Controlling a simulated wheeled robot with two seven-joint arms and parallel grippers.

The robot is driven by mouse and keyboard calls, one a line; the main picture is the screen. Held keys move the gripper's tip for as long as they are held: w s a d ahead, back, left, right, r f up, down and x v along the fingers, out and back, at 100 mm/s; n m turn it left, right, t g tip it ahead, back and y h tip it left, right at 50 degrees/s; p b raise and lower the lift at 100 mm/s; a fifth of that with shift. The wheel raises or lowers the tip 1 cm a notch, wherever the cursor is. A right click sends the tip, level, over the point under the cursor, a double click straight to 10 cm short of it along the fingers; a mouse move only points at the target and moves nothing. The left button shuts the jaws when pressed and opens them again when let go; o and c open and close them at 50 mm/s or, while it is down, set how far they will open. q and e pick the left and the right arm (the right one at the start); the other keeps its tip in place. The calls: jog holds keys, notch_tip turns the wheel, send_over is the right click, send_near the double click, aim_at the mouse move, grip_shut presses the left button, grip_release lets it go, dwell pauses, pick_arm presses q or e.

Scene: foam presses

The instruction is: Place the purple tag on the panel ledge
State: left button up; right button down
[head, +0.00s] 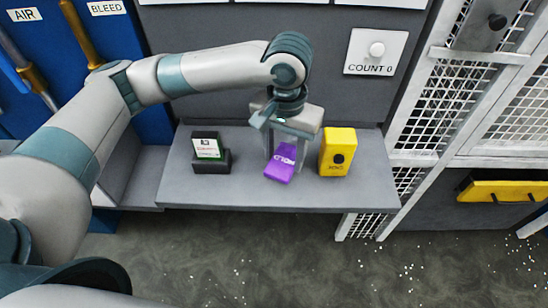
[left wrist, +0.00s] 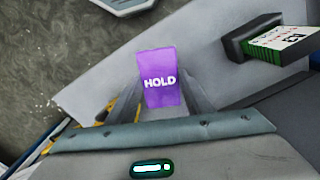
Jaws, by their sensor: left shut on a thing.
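The purple tag (head: 281,165), marked HOLD, is at the grey panel ledge (head: 240,192), between a black card holder and a yellow box. My left gripper (head: 284,150) points down from above and is shut on the tag's upper part. The left wrist view shows the purple tag (left wrist: 160,80) between the two fingers of the left gripper (left wrist: 160,102). The tag is close to the ledge surface; I cannot tell whether it touches it. My right gripper is not in view.
A black holder with a white and green card (head: 209,152) stands left of the tag. A yellow box (head: 338,152) stands close on the right. White mesh doors (head: 440,110) rise at the right. The ledge's front left is bare.

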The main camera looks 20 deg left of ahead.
aim_at(274, 162)
pick_arm(q)
jog(key=w+a+f, duration=0.1)
jog(key=a+f, duration=0.1)
jog(key=a, duration=0.1)
jog(key=shift+w, duration=0.4)
jog(key=shift+f, duration=0.1)
jog(key=shift+f+p, duration=0.75)
jog(key=shift+f, duration=1.2)
jog(key=o, duration=1)
jog(key=shift+f, duration=0.1)
jog(key=shift+o, duration=0.2)
